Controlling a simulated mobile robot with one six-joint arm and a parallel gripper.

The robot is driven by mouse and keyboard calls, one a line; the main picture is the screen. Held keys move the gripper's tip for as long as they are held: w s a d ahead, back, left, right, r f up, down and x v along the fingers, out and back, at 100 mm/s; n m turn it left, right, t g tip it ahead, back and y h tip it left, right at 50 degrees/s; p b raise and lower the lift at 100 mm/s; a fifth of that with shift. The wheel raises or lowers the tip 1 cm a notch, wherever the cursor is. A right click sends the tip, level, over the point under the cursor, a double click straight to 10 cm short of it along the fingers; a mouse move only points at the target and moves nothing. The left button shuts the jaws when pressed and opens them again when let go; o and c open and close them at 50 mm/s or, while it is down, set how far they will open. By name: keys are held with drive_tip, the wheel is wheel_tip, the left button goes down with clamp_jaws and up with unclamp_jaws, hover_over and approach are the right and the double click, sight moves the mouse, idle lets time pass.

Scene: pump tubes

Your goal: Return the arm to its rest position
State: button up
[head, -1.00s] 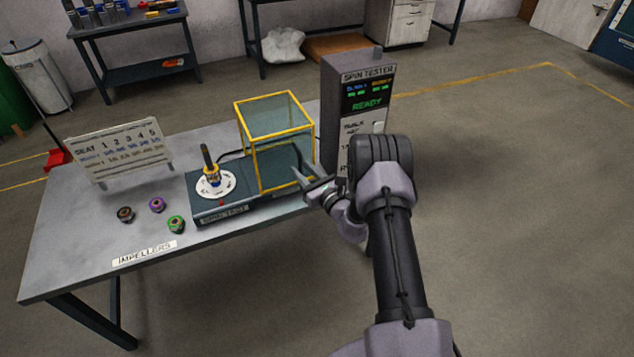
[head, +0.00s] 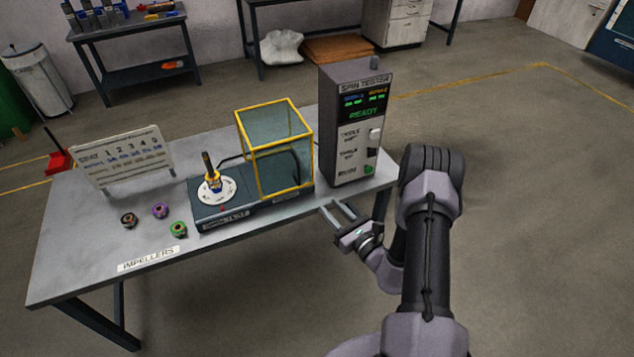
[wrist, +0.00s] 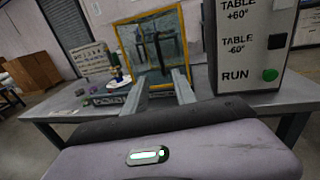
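My gripper (head: 331,207) is open and empty, off the front right edge of the workbench (head: 90,250). Its two parted fingers also show in the wrist view (wrist: 158,80), pointing toward the bench and the yellow-framed clear guard (wrist: 150,45). In the head view the guard (head: 275,150) stands on the right part of the dark spin unit (head: 262,208). A white dial disc (head: 228,188) carries an upright part with a yellow and blue base (head: 212,182) left of the guard. The spin tester tower (head: 350,125) shows READY in green; its green RUN button (wrist: 270,75) shows in the wrist view.
Brown-black (head: 128,220), purple (head: 160,210) and green (head: 178,229) impellers lie behind the IMPELLERS label (head: 148,258). A seat board (head: 122,158) stands at the bench's back left. Open floor (head: 530,200) lies to the right of my arm.

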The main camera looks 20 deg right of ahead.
drive_tip(key=s+a+r+n+g+y, duration=0.2)
drive_tip(key=a+r+n+g+y, duration=0.8)
drive_tip(key=a+r, duration=0.85)
drive_tip(key=s+a+r+n+g+y, duration=0.1)
drive_tip(key=s+a+r+n+g, duration=0.2)
drive_tip(key=s+a+r+n, duration=0.3)
drive_tip(key=s+a+r+n+g+h, duration=0.2)
drive_tip(key=s+n+g+h, duration=0.25)
drive_tip(key=s+n, duration=0.5)
drive_tip(key=s+d+r+n+t+h, duration=0.3)
drive_tip(key=s+d+n+t+h, duration=0.1)
drive_tip(key=s+d+h, duration=0.3)
drive_tip(key=shift+s+d+r+t+h, duration=0.4)
drive_tip(key=shift+s+t+h, duration=0.05)
drive_tip(key=shift+s+t, duration=0.4)
